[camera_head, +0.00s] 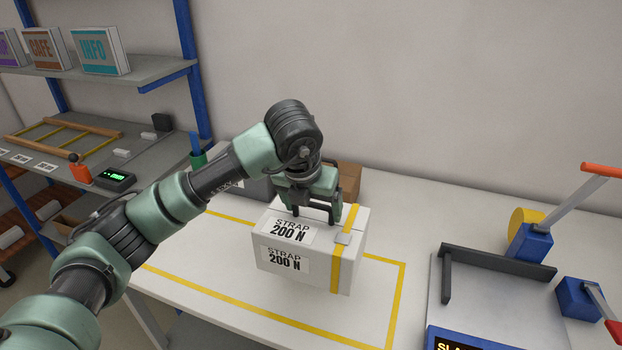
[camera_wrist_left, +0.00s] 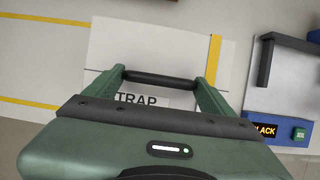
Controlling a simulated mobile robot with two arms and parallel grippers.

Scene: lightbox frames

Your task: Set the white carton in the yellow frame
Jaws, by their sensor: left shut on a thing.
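The white carton (camera_head: 313,268) has a yellow strap near its right end and labels reading "STRAP 200 N". My left gripper (camera_head: 313,214) comes down on its top and is shut on it. In the left wrist view the carton's top (camera_wrist_left: 150,45) lies under the gripper (camera_wrist_left: 160,78), and the gripper body hides part of its label. The yellow frame (camera_head: 402,290) is a taped outline on the white table. The carton appears inside the outline in the head view; whether it touches the table is unclear. My right gripper is not in view.
A brown box (camera_head: 349,177) and a grey box (camera_head: 252,188) stand behind the carton. To the right is a strapping station with a grey plate (camera_head: 490,300), a black guide (camera_head: 510,263) and a blue unit with a lever (camera_head: 530,243). Shelves stand at left.

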